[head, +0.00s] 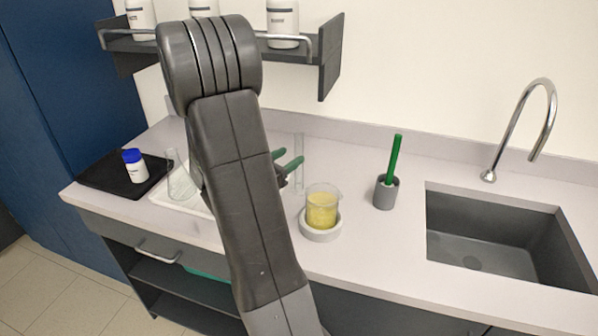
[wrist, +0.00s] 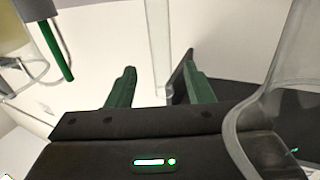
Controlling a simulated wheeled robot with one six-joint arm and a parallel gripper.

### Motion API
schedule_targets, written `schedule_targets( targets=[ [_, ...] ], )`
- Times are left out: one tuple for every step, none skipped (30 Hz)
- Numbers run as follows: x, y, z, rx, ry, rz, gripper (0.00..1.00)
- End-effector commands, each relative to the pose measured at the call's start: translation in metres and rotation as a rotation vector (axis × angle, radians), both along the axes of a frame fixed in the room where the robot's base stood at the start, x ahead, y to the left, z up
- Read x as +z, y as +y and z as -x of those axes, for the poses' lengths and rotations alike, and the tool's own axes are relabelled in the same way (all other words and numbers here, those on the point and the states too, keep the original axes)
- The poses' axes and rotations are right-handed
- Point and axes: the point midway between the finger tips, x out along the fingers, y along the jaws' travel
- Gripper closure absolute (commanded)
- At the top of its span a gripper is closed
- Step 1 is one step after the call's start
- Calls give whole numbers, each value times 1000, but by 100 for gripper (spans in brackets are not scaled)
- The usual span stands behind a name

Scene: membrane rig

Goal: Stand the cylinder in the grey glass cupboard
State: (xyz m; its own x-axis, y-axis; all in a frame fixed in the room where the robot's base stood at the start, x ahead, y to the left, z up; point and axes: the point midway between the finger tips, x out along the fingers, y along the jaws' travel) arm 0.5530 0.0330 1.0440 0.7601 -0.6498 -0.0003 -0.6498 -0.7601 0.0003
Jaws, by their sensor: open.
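A clear, slim glass cylinder (head: 299,148) stands upright on the bench behind the beaker. It also shows in the wrist view (wrist: 158,40), between the lines of the two fingers. My gripper (head: 285,163) is open, with green fingers pointing toward the cylinder from the left. In the wrist view the fingers (wrist: 158,75) are apart with nothing clearly held; whether they touch the cylinder I cannot tell. My arm hides much of the gripper in the head view. No glass cupboard can be made out for certain; a grey open-shelved unit (head: 185,285) is under the bench.
A beaker of yellow liquid (head: 321,208) sits on a round white base right of my gripper. A brush pot (head: 386,193) and sink (head: 480,255) are farther right. A glass flask (head: 180,182) stands on a white tray (head: 160,200), left. A wall shelf (head: 330,55) hangs above.

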Motion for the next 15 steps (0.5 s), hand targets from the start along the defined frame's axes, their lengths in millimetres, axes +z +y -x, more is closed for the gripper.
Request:
schedule_targets(
  targets=[
    [1, -2, -2, -1, 0, 0, 53],
    [1, -4, -4, -2, 0, 0, 53],
    [2, -7, -8, -1, 1, 1, 53],
    [3, -9, -12, -1, 1, 1, 53],
    [4, -13, -16, -3, 1, -1, 53],
    [4, -17, -21, -3, 0, 0, 53],
    [5, -19, -25, -3, 1, 1, 53],
    [4, -22, -28, -3, 1, 0, 53],
    [3, -26, -32, -2, 1, 0, 53],
    [3, -28, -35, -2, 0, 0, 53],
    [3, -29, -37, -2, 0, 0, 53],
    [3, -31, -39, -1, -1, 1, 53],
    [3, -32, -40, 0, 0, 0, 53],
    [3, -32, -41, 0, 0, 0, 53],
    [2, -33, -41, 1, 0, 0, 53]
  ],
)
